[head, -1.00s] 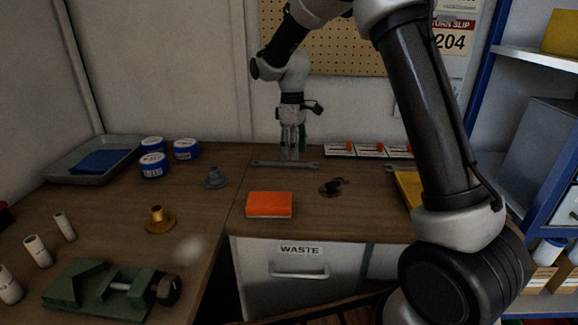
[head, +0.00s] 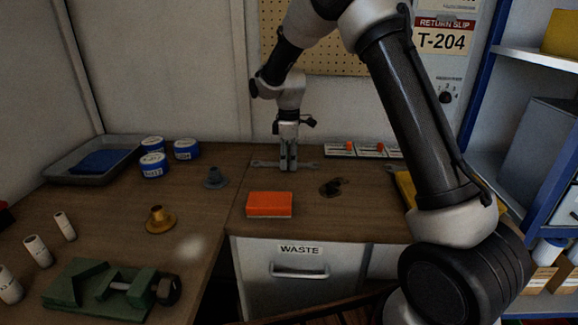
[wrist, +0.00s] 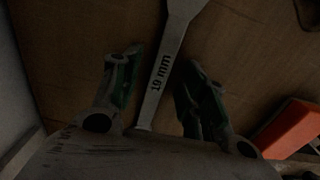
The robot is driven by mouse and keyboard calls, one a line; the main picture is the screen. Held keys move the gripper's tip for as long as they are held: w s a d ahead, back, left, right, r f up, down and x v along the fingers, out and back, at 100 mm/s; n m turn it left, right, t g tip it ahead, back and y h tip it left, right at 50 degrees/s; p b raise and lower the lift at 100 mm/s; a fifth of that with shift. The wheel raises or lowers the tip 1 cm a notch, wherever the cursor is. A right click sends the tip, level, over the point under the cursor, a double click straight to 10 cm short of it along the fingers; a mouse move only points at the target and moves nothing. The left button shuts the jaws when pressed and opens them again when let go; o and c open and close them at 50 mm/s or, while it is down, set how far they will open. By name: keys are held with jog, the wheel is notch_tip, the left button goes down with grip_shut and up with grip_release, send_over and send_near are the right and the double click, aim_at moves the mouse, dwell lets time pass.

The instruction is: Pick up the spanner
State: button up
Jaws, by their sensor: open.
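The spanner (head: 308,165) is a flat grey metal tool lying on the wooden bench near the back wall. In the wrist view its handle (wrist: 163,80), marked "19 mm", runs between my two open fingers. My gripper (head: 288,166) points straight down over the middle of the spanner and hides part of its handle. In the wrist view my gripper (wrist: 160,95) has one finger on each side of the handle, with a gap on both sides. I cannot tell how far the fingertips are above the bench.
An orange block (head: 269,205) lies in front of the spanner, and it also shows in the wrist view (wrist: 288,128). A small dark object (head: 332,187) lies to the right. Blue-and-white tins (head: 153,165) stand further left.

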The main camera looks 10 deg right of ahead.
jog(key=shift+c, duration=0.3)
grip_shut()
